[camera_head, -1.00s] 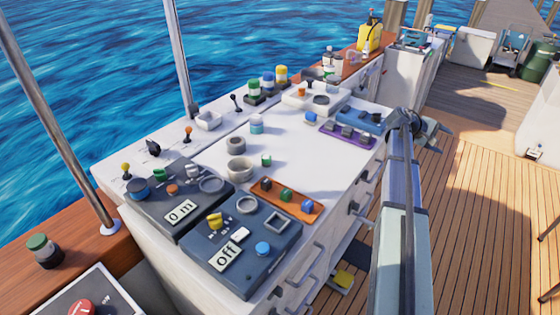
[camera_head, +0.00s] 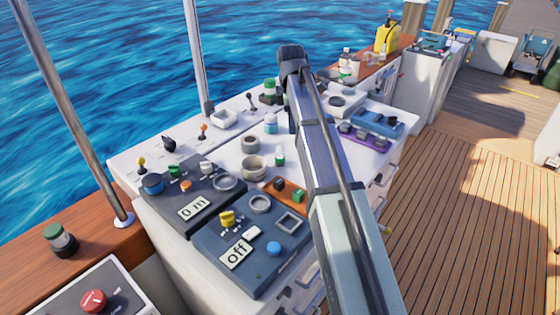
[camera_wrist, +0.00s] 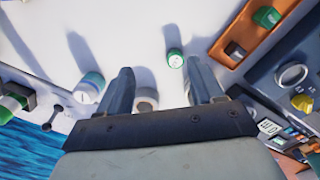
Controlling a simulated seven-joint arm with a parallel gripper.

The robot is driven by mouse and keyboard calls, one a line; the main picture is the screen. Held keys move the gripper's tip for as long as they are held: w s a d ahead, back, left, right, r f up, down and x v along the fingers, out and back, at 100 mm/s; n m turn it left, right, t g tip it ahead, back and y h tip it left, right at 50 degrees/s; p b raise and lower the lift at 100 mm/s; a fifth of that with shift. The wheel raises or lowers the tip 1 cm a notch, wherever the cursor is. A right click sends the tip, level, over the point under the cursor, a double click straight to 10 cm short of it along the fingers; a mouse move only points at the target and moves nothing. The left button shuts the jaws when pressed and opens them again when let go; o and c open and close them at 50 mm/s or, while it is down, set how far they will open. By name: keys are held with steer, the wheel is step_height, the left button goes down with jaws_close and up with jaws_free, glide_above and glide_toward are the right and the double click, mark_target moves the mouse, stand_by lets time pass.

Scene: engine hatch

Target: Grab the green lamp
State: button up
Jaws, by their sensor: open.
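A green-topped lamp-like piece (camera_head: 269,87) stands on a black base at the far side of the white counter, partly beside my arm. A similar green piece on a black base (camera_wrist: 14,102) shows at the left edge of the wrist view. A small green-lidded bottle (camera_head: 279,160) stands mid-counter; in the wrist view a green-topped bottle (camera_wrist: 174,58) is just beyond the fingertips. I cannot tell for sure which is the lamp. My gripper (camera_wrist: 162,78) is open and empty above the counter, its fingers pointing down; in the head view my arm hides it.
The white counter (camera_head: 225,158) holds grey rings, a teal-lidded jar (camera_head: 271,123), an orange tray (camera_head: 286,193), a purple tray (camera_head: 365,137) and dark control panels (camera_head: 250,245). A metal pole (camera_head: 197,60) rises at its back edge. The wooden deck (camera_head: 460,200) at right is open.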

steer(key=a+n, duration=0.1)
steer(key=a, duration=0.2)
glide_above(280, 156)
steer(key=shift+y, duration=0.4)
steer(key=f, duration=0.7)
steer(key=shift+w+d+f, duration=0.1)
steer(key=shift+d+f, duration=0.2)
steer(key=shift+d, duration=0.05)
steer(key=shift+s+a+f, duration=0.1)
steer(key=shift+a+f, duration=0.05)
steer(key=shift+f, duration=1.15)
steer(key=shift+s+a+f, duration=0.1)
steer(key=shift+f, duration=1.2)
steer(key=shift+c, duration=0.2)
steer(key=c, duration=1.1)
